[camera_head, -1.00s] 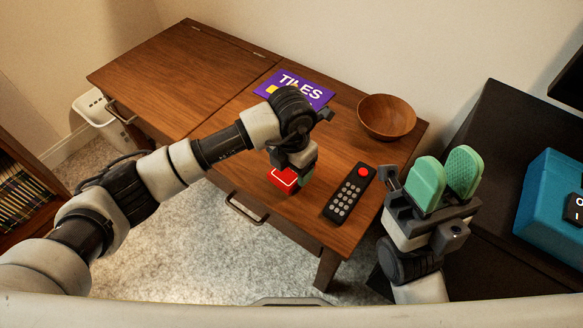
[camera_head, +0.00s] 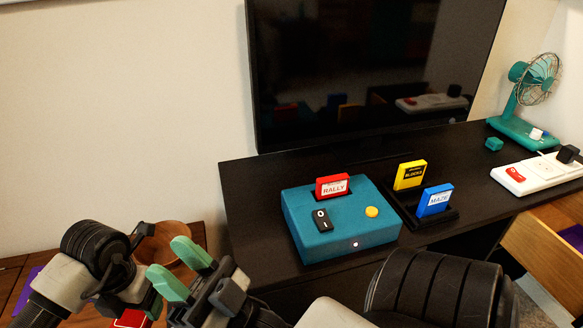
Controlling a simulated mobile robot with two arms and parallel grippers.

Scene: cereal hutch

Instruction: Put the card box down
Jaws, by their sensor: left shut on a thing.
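The red card box (camera_head: 131,319) shows only in part at the bottom left edge of the head view; the frame edge cuts off its lower side. My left gripper (camera_head: 152,307) is shut on it, beside the wooden table. Whether the box touches the tabletop cannot be seen. My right gripper (camera_head: 182,267), with two green finger pads, is open and empty. It is just right of my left gripper, in front of the wooden bowl.
A wooden bowl (camera_head: 172,238) stands on the brown table behind my grippers. On the black desk are a teal console (camera_head: 300,230) with a red RALLY cartridge (camera_head: 332,187), yellow (camera_head: 409,175) and blue (camera_head: 435,200) cartridges, a fan (camera_head: 522,100) and a white power strip (camera_head: 540,172). A dark television (camera_head: 370,70) stands behind.

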